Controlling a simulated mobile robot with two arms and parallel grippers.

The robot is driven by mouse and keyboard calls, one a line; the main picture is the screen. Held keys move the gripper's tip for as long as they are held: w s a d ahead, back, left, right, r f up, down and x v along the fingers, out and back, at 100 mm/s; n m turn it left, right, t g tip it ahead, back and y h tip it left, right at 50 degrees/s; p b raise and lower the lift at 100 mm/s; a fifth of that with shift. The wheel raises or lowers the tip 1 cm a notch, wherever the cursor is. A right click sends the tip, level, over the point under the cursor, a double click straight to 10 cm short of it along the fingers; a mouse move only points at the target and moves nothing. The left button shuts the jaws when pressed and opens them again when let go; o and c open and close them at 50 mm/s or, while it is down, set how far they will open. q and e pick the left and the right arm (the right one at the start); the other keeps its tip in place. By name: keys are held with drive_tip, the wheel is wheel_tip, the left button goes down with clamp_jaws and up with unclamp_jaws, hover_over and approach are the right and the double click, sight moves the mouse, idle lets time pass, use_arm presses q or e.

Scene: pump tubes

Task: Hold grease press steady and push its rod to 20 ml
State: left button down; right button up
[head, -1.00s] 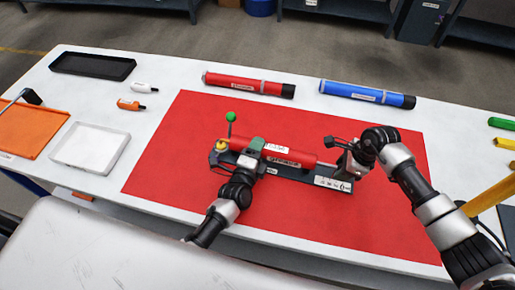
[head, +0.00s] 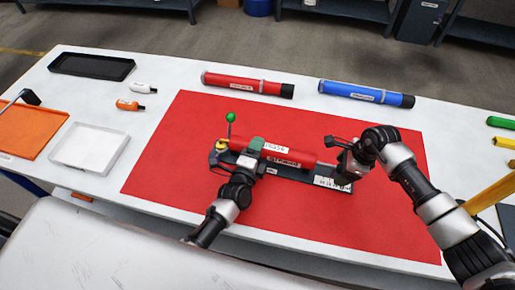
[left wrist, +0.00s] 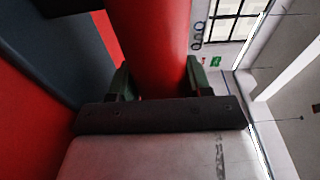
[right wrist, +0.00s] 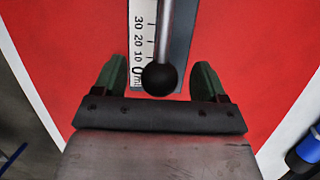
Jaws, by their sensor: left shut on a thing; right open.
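The grease press has a red barrel (head: 299,153) lying in a dark holder (head: 293,173) on the red mat. My left gripper (head: 256,148) is shut around the barrel near its left part; the barrel also fills the space between the fingers in the left wrist view (left wrist: 158,45). A thin metal rod (right wrist: 166,30) ends in a black ball knob (right wrist: 158,79). The knob appears beside the 0 ml mark of the white scale (right wrist: 140,35). My right gripper (right wrist: 158,80) is open at the rod's end, with the knob between its fingers in the picture, apart from both.
A red tube (head: 245,84) and a blue tube (head: 365,94) lie behind the mat (head: 180,160). The front of the mat is mostly clear.

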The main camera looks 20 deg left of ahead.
drive_tip(key=shift+r, duration=0.1)
use_arm(q)
drive_tip(key=shift+a, duration=0.1)
use_arm(e)
drive_tip(key=v, duration=0.6)
drive_tip(key=shift+r, duration=0.4)
drive_tip(key=shift+d, duration=0.1)
use_arm(q)
drive_tip(key=shift+c, duration=2)
unclamp_jaws()
drive_tip(key=s, duration=0.8)
drive_tip(key=s+a, duration=0.1)
drive_tip(key=s, duration=0.3)
drive_tip(key=shift+a, duration=0.1)
